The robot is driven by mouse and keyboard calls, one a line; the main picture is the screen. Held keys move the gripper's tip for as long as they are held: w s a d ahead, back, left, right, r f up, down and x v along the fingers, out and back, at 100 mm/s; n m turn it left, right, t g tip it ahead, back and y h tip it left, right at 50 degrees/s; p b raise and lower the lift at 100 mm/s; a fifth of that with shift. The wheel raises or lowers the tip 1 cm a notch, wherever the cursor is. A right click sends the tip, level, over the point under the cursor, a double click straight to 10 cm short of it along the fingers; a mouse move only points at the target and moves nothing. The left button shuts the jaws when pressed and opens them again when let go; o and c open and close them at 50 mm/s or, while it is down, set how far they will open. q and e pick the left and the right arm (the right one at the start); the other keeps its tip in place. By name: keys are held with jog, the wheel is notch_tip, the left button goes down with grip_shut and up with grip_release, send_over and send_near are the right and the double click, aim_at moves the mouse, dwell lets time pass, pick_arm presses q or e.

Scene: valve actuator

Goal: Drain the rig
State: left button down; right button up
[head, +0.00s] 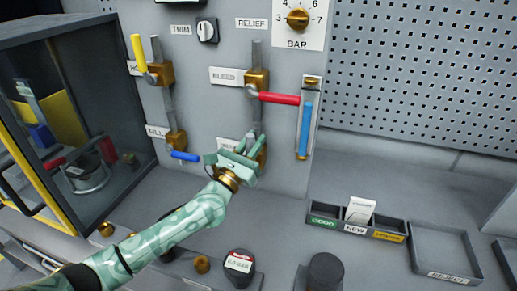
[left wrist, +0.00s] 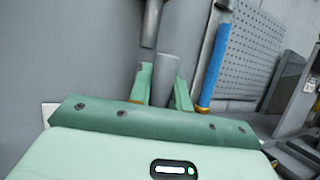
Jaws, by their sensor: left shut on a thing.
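The lower right valve (head: 262,152) is a brass body on a grey pipe on the panel, its label mostly covered by my left gripper. My left gripper (head: 250,140) is at this valve, shut on a grey rod-like part (left wrist: 164,80), seemingly its handle. In the left wrist view both fingers (left wrist: 160,88) stand on either side of that part. Above it, the BLEED valve (head: 257,80) has a red lever (head: 279,98) pointing right. A sight tube (head: 306,125) holds blue liquid along most of its length; it also shows in the left wrist view (left wrist: 214,68). My right gripper is out of view.
The FILL valve (head: 176,141) has a blue lever (head: 185,156); a yellow lever (head: 138,53) is above it. A pressure knob (head: 297,19) and TRIM switch (head: 207,31) are higher. A glass cabinet (head: 80,110) stands left; bins (head: 330,224) and a REJECT tray (head: 445,250) lie right.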

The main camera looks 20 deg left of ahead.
pick_arm(q)
jog(key=shift+a+n, duration=0.2)
jog(key=shift+n, duration=0.2)
jog(key=c, duration=1.3)
grip_release()
jog(key=b+v, duration=0.1)
jog(key=v, duration=1.5)
jog(key=shift+f+b, duration=0.25)
jog(key=shift+b, duration=0.1)
jog(key=shift+s, duration=0.15)
